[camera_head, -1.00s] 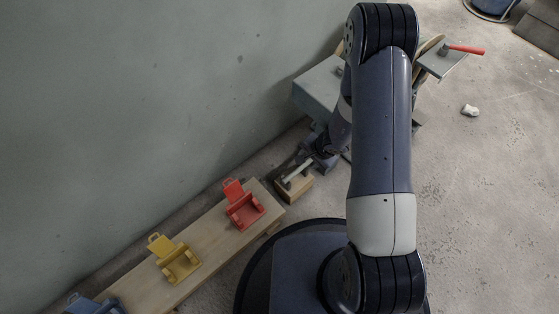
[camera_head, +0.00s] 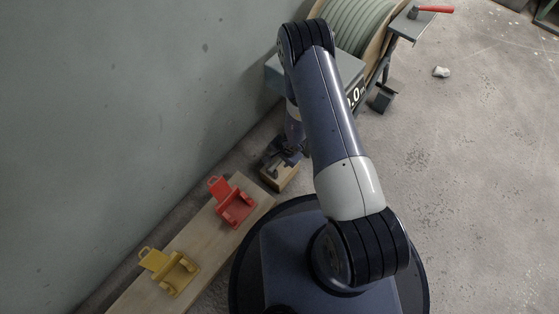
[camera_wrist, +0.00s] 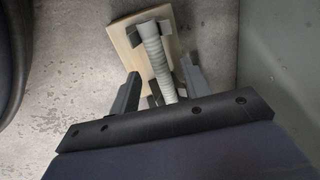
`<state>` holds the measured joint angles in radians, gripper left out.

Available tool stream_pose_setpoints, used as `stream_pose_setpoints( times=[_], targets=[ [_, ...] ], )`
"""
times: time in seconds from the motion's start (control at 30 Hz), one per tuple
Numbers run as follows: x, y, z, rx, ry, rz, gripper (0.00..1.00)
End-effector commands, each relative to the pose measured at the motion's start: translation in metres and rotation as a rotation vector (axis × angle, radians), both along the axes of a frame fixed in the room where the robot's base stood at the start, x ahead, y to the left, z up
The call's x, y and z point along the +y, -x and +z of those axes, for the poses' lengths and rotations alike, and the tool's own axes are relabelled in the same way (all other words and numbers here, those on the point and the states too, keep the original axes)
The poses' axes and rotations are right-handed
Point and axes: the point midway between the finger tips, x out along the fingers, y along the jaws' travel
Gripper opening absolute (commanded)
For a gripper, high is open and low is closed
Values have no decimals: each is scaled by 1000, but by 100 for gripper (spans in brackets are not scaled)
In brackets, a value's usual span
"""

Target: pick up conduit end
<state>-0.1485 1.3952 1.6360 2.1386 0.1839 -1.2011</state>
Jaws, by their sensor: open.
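The conduit end is a pale grey ribbed tube (camera_wrist: 153,52) in the wrist view. It lies in a dark grey holder (camera_wrist: 133,36) on a light wooden block (camera_wrist: 122,30). My gripper (camera_wrist: 160,86) is open, with one finger on each side of the tube. I see no clear contact between the fingers and the tube. The tube's lower part is hidden behind my gripper's body. In the head view my gripper (camera_head: 287,154) is just above the wooden block (camera_head: 285,182), and the conduit end is largely hidden there.
A wooden plank (camera_head: 195,239) carries a red clamp (camera_head: 237,209) and a yellow clamp (camera_head: 175,279). A large reel of grey-green conduit (camera_head: 355,22) stands behind my arm, beside a grey box with a display. A red-handled hammer (camera_head: 433,9) lies on a shelf. The wall is close at left; the right floor is mostly clear.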

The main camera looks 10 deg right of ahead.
Motion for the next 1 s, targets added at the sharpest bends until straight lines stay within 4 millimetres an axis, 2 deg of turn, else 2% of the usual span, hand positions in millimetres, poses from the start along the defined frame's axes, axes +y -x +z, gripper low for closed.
stream_pose_setpoints(
  times=[0.03,0.1,0.4,0.93,1.0],
  targets=[
    [1,-2,-9,-1,1,0,45],
    [2,-3,-14,-1,1,-1,45],
    [3,-4,-16,-3,1,-2,44],
    [3,-4,-16,-2,0,-1,1],
    [3,-4,-16,-2,0,-1,0]
  ],
)
